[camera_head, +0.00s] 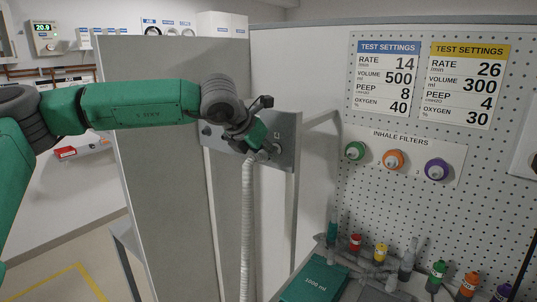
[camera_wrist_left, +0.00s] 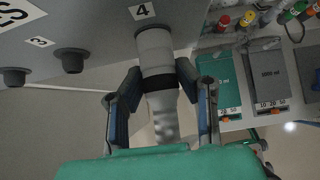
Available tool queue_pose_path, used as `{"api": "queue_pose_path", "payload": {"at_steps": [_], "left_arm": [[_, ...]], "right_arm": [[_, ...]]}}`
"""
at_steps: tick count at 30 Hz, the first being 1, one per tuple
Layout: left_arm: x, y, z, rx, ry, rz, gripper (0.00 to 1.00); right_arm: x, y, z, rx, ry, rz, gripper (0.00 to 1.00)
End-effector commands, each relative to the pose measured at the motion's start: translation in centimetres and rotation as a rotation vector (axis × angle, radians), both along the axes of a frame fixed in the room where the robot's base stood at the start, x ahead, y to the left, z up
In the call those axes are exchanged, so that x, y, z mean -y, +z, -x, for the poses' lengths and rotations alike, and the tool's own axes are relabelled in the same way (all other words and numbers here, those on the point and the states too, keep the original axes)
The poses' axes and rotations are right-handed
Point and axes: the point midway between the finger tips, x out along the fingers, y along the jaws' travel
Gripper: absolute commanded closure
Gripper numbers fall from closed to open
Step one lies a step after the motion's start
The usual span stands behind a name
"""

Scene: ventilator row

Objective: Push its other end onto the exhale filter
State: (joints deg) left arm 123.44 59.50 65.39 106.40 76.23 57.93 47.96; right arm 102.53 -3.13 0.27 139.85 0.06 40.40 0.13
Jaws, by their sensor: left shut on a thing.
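My left gripper (camera_head: 264,146) is at the grey port panel (camera_head: 286,153) on the end of the partition. It is shut on the end of a white corrugated hose (camera_head: 248,225), which hangs straight down. In the left wrist view the fingers (camera_wrist_left: 159,80) close on both sides of the hose's dark cuff (camera_wrist_left: 159,83). A light grey cylinder (camera_wrist_left: 154,45), apparently the exhale filter, sits under the label 4. The cuff and cylinder are in line and appear to touch; how deeply they overlap I cannot tell. My right gripper is not in view.
Dark ports (camera_wrist_left: 72,60) stand beside the cylinder. Green, orange and purple inhale filters (camera_head: 394,160) hang on the pegboard. The tall partition (camera_head: 165,170) stands under my left arm.

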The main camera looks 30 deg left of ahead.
Motion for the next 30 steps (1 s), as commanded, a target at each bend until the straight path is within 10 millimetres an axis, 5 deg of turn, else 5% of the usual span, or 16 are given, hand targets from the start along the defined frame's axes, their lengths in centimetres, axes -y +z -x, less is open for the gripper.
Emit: {"api": "queue_pose_path", "payload": {"at_steps": [30], "left_arm": [[-0.2, -0.1, 3.3, -0.002, -0.003, 0.001, 1.0]], "right_arm": [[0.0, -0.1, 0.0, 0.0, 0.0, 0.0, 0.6]]}}
